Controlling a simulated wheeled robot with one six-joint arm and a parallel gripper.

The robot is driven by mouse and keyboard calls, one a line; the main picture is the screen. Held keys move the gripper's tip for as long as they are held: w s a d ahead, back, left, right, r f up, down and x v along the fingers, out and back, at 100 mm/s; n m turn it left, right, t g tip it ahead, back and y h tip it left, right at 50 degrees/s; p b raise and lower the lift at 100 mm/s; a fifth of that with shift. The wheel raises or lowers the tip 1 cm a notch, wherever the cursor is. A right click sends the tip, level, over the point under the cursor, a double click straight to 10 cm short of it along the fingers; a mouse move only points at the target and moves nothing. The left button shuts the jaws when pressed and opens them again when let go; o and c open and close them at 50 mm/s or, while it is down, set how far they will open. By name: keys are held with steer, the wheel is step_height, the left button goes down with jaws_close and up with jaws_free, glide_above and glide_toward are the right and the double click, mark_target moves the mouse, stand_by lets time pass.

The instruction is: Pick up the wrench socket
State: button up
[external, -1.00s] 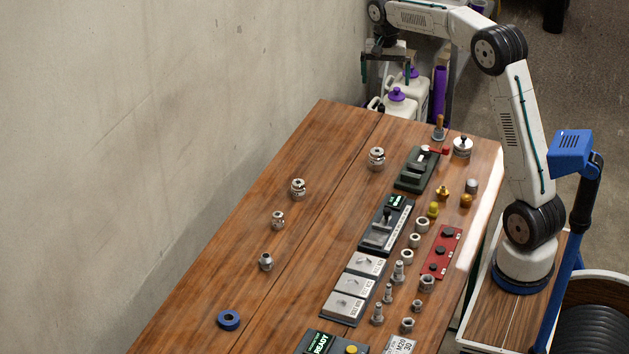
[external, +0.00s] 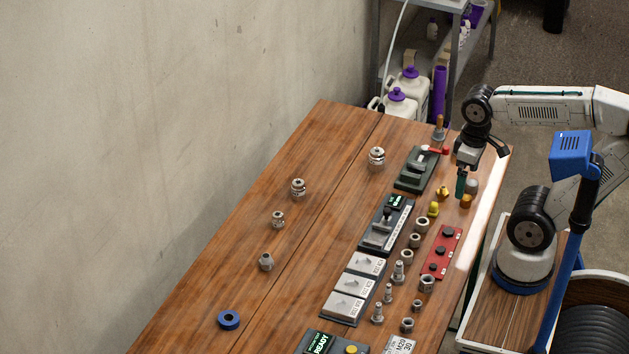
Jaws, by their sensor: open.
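My gripper (external: 461,194) points down over the right side of the wooden table, open with nothing seen between its fingers. It is close in the picture to a grey cylindrical piece (external: 472,185) and a brass fitting (external: 466,201); its height above them is hard to tell. I cannot tell for sure which piece is the wrench socket. Silver round metal pieces stand apart on the left half: one at the back (external: 377,157), one in the middle (external: 298,188), a smaller one (external: 278,220) and one nearer the front (external: 266,261).
The wooden table (external: 225,270) also bears a dark green fixture (external: 416,170), a lever fixture (external: 386,228), labelled grey blocks (external: 355,287), a red plate (external: 440,252), several bolts and nuts, and a blue ring (external: 228,320). A blue post (external: 571,255) stands right. The table's left half has free room.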

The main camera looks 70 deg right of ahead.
steer(key=shift+s+a+r+n+t, duration=0.4)
steer(key=shift+s+a+r+t, duration=0.1)
steer(key=shift+s+a, duration=0.15)
steer(key=shift+w, duration=0.1)
steer(key=c, duration=0.8)
